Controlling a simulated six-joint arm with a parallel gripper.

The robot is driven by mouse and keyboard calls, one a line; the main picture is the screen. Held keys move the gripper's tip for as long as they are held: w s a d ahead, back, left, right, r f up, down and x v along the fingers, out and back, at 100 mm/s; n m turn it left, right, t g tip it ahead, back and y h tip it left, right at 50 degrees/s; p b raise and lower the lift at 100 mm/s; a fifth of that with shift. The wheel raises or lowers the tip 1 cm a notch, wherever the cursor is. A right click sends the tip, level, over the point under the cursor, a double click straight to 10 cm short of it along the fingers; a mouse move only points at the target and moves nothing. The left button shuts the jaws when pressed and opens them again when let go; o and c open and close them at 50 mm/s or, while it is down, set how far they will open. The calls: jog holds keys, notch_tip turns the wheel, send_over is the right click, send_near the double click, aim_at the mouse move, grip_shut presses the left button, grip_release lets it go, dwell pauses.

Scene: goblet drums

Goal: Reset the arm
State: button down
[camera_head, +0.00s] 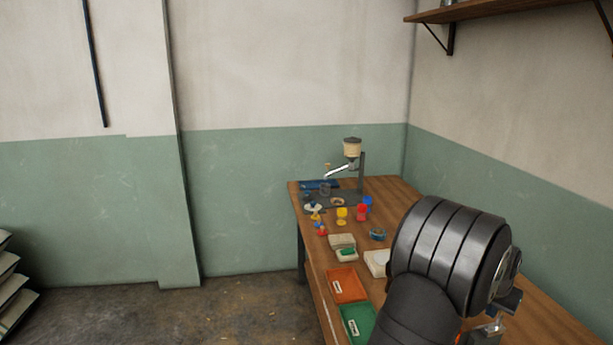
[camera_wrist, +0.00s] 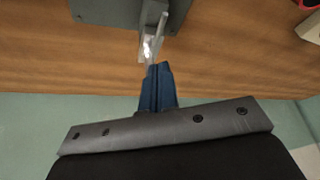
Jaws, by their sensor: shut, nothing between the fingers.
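My gripper (camera_wrist: 158,70) shows in the wrist view as two blue fingers pressed together with nothing between them. Past its tips are a dark grey block and a pale, shiny piece (camera_wrist: 151,45) above the wooden table (camera_wrist: 60,60); I cannot tell whether the tips touch them. In the head view my arm's dark wrist covers the right part of the table, and the fingers are mostly hidden. Small yellow (camera_head: 342,215), red (camera_head: 361,213) and blue (camera_head: 367,202) goblet-shaped pieces stand at the table's far half.
A stand with a beige hopper (camera_head: 352,148) rises at the table's far end. An orange tray (camera_head: 347,285) and a green tray (camera_head: 357,322) lie along the left edge, near pale boxes (camera_head: 342,242). A wall shelf (camera_head: 500,10) hangs upper right.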

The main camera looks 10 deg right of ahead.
jog(key=shift+d+f, duration=0.2)
jog(key=shift+d, duration=0.4)
jog(key=a, duration=0.3)
jog(key=shift+a+r, duration=0.2)
jog(key=shift+a, duration=0.05)
jog(key=shift+d+r, duration=0.1)
jog(key=shift+r, duration=1.35)
dwell(1.1)
